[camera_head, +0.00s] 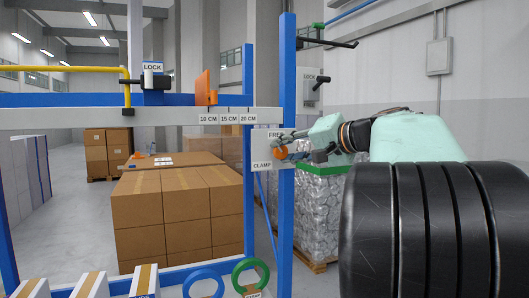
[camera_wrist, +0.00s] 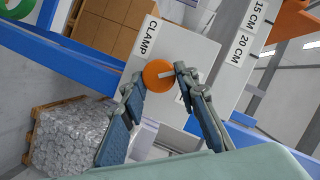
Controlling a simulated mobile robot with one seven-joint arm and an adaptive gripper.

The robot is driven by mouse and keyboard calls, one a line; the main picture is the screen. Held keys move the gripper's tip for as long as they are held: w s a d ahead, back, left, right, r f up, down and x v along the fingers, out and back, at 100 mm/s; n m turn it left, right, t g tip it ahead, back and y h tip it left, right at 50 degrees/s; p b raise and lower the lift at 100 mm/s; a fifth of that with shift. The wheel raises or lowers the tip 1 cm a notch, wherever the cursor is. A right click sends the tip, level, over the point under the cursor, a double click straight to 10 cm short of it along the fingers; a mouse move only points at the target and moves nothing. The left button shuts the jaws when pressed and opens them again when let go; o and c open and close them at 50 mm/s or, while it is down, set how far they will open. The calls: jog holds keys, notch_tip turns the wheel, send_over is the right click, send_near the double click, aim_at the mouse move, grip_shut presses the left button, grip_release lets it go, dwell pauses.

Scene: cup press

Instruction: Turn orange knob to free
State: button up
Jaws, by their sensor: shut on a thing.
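The orange knob (camera_head: 281,153) is on a white panel (camera_head: 260,146) fixed by the blue post, with the labels FREE above it and CLAMP at its lower left. In the wrist view the round orange knob (camera_wrist: 156,82) shows a pale pointer strip running toward the right fingertip. My gripper (camera_wrist: 160,76) has one finger on each side of the knob and is shut on it. The CLAMP label (camera_wrist: 150,37) is clear there, while the FREE label is mostly hidden behind the right finger. My gripper (camera_head: 295,152) reaches the knob from the right.
A white rail (camera_head: 150,117) with 10, 15 and 20 CM marks runs left, carrying an orange stop (camera_head: 205,88). Stacked cartons (camera_head: 165,210) and a wrapped pallet (camera_head: 318,215) stand behind. Green and blue rings lie below.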

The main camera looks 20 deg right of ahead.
jog(key=m, duration=0.1)
jog(key=m+y+b, duration=0.1)
jog(key=shift+d+f+m+t, duration=0.15)
jog(key=shift+f+m+t, duration=0.15)
jog(key=shift+m+t, duration=0.1)
jog(key=shift+m+t+y+b, duration=0.6)
jog(key=shift+m+b, duration=0.4)
jog(key=shift+m, duration=0.6)
jog(key=o, duration=1.1)
jog(key=v, duration=1.2)
